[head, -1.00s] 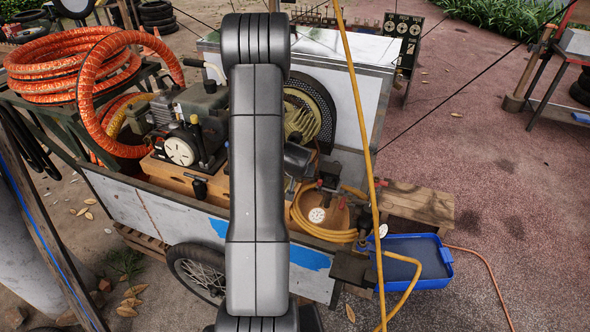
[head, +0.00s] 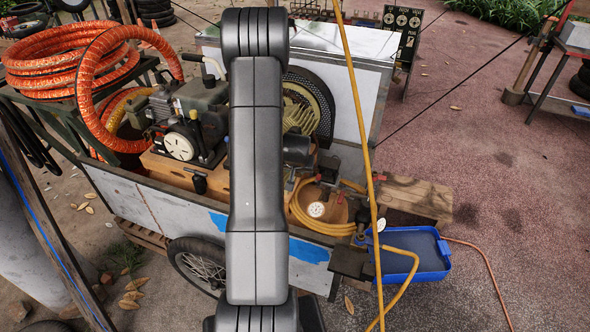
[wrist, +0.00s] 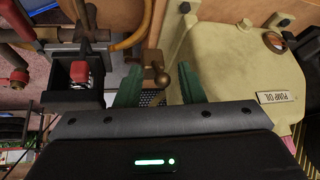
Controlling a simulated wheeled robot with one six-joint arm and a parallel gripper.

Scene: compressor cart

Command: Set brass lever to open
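The brass lever (wrist: 155,64) shows in the wrist view as a short brass-brown handle with a round knob at its near end. It lies in the gap between the two green fingers of my gripper (wrist: 160,84). The fingers are apart, with space on both sides of the knob, and nothing is gripped. I cannot tell whether the knob is level with the fingertips or a little beyond them. In the head view my arm covers the middle of the cart, and neither the lever nor my gripper can be made out.
In the wrist view a cream pump oil container (wrist: 245,65) stands close right. A black box with a red-capped part (wrist: 78,75) is close left. The cart (head: 120,200) carries a compressor and yellow hose (head: 340,228). A blue tray (head: 445,268) is at its right.

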